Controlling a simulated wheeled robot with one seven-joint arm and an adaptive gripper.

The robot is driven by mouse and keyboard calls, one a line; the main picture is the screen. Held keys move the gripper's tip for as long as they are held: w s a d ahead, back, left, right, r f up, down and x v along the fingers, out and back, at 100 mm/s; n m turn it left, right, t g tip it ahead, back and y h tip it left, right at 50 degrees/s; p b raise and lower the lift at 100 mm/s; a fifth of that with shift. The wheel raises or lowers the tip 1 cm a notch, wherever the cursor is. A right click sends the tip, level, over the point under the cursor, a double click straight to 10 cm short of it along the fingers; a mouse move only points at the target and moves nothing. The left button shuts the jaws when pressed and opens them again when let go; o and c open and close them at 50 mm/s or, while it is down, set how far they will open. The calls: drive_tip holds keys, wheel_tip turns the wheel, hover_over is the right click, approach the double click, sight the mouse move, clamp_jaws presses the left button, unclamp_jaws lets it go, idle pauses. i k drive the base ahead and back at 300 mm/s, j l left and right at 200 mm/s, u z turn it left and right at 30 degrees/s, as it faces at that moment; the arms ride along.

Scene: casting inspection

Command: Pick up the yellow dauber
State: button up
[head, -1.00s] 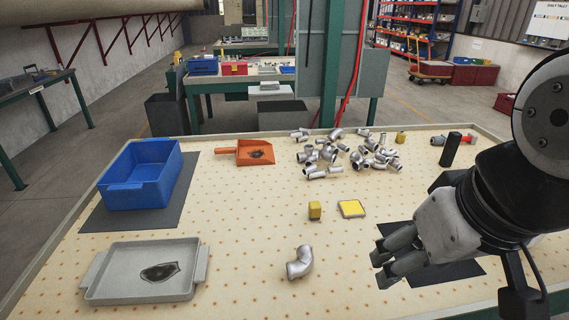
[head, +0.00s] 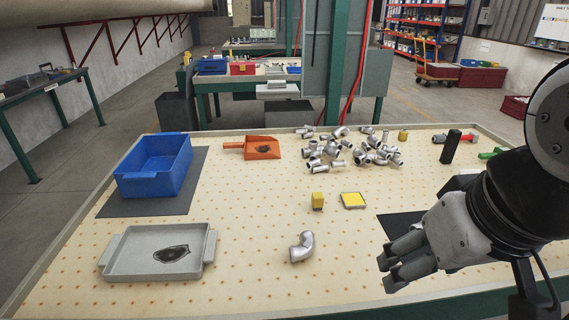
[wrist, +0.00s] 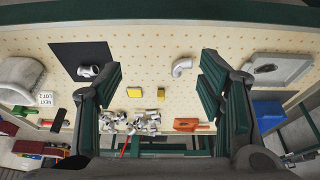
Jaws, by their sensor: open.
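A small upright yellow block (head: 318,201), which looks like the dauber, stands mid-table just left of a flat yellow pad (head: 353,201). In the wrist view the block (wrist: 161,94) and the pad (wrist: 134,92) lie between the fingers in the picture, some way off. My gripper (head: 388,273) is open and empty above the table's near right part, right of and nearer than the block. Its two spread fingers also show in the wrist view (wrist: 160,85). Another small yellow piece (head: 403,135) stands at the back right.
A silver elbow (head: 302,247) lies in front of the block. A grey tray (head: 120,270), blue bin (head: 150,183) and orange scoop (head: 262,142) are to the left. Several silver fittings (head: 375,153) lie behind.

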sight(318, 197)
drive_tip(key=i+z, duration=0.25)
drive_tip(key=i, duration=0.2)
drive_tip(key=i+j+z, duration=0.3)
drive_tip(key=i, duration=0.15)
